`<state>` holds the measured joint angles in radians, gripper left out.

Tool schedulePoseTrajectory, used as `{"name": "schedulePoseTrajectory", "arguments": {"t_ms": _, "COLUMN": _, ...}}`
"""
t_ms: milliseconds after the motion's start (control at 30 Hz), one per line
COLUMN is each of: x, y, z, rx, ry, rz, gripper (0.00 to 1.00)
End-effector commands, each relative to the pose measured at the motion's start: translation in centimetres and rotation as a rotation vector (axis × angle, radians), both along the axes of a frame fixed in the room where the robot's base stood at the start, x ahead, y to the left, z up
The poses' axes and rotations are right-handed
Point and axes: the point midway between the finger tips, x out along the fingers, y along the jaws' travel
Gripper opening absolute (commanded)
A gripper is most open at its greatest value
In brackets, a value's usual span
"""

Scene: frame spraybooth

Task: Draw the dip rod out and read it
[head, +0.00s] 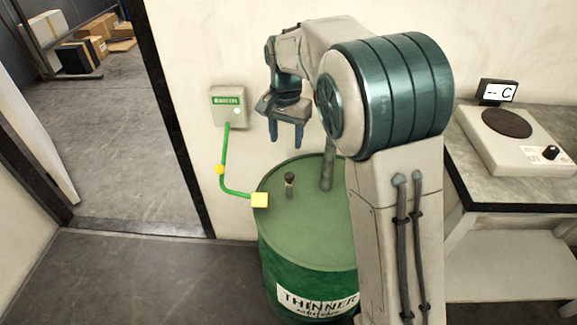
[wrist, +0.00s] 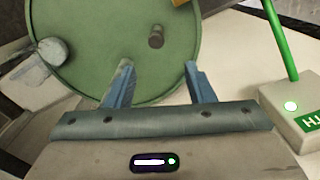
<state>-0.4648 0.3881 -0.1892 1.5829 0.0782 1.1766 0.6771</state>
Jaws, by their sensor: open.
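The dip rod (head: 290,180) stands upright in the lid of the green drum (head: 300,258), which is labelled THINNER. Only its dark knob and a short grey collar show above the lid; the rest is hidden inside the drum.
A grey pipe (head: 327,168) rises from the lid. A yellow clamp (head: 260,200) grips the drum's rim; its green cable (head: 224,165) runs to a wall box (head: 229,106) with a lit lamp. A bench (head: 515,194) with a hotplate (head: 518,142) stands right; a doorway is left.

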Motion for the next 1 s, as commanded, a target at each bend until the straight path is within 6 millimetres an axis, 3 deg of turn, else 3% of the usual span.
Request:
{"name": "schedulePoseTrajectory", "arguments": {"t_ms": 300, "x": 0.1, "y": -0.8, "z": -7.0, "rx": -0.003, "ry": 0.005, "rz": -0.015, "gripper": 0.49}}
{"name": "schedulePoseTrajectory", "arguments": {"t_ms": 500, "x": 0.1, "y": -0.7, "z": -10.5, "rx": -0.002, "ry": 0.004, "rz": -0.011, "gripper": 0.49}}
{"name": "schedulePoseTrajectory", "arguments": {"t_ms": 700, "x": 0.1, "y": -0.6, "z": -12.2, "rx": -0.001, "ry": 0.002, "rz": -0.009, "gripper": 0.49}}
{"name": "schedulePoseTrajectory", "arguments": {"t_ms": 1000, "x": 0.1, "y": -0.6, "z": -12.5, "rx": -0.001, "ry": 0.000, "rz": -0.009, "gripper": 0.49}}
